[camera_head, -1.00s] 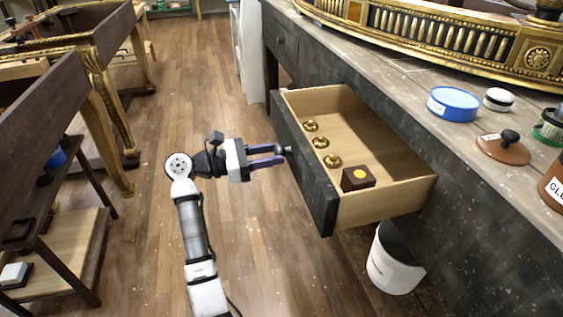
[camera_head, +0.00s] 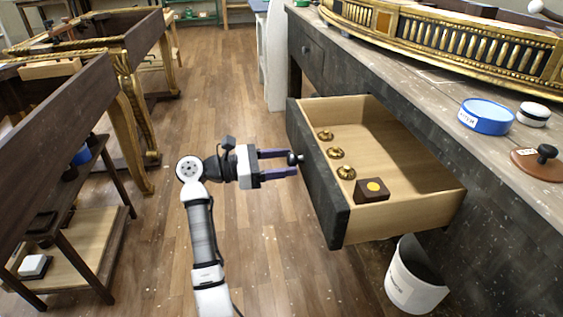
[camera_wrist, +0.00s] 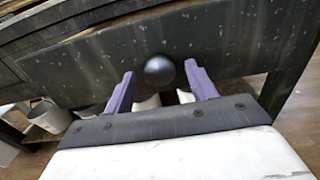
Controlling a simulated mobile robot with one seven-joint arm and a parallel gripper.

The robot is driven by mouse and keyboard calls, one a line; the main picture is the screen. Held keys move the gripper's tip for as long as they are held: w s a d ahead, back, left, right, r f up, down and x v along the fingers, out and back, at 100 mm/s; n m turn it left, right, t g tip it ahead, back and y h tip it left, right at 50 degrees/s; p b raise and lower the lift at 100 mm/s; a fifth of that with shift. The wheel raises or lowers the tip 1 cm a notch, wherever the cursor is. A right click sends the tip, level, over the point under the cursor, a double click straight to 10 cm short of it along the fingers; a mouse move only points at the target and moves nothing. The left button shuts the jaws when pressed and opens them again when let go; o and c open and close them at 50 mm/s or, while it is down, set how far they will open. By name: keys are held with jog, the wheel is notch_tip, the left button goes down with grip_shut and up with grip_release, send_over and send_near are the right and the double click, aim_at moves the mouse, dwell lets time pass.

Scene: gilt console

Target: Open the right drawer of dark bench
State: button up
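The dark bench (camera_head: 470,225) runs along the right side of the head view. Its right drawer (camera_head: 318,190) is pulled well out, showing a pale wood inside. The drawer's round black knob (camera_head: 293,158) sits on its dark front; it also shows in the wrist view (camera_wrist: 159,71). My gripper (camera_head: 292,164) is open at the drawer front, its purple fingers on either side of the knob. In the wrist view the fingers (camera_wrist: 162,88) stand apart, with a gap between each finger and the knob.
A white bin (camera_head: 413,280) stands on the floor below. Tubs (camera_head: 487,116) and a gilt piece (camera_head: 450,45) sit on the bench top.

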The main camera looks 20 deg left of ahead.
jog(key=shift+a, duration=0.1)
jog(key=v, duration=1.3)
jog(key=shift+s+a+b, duration=0.25)
jog(key=shift+s+b, duration=0.05)
jog(key=shift+b, duration=0.05)
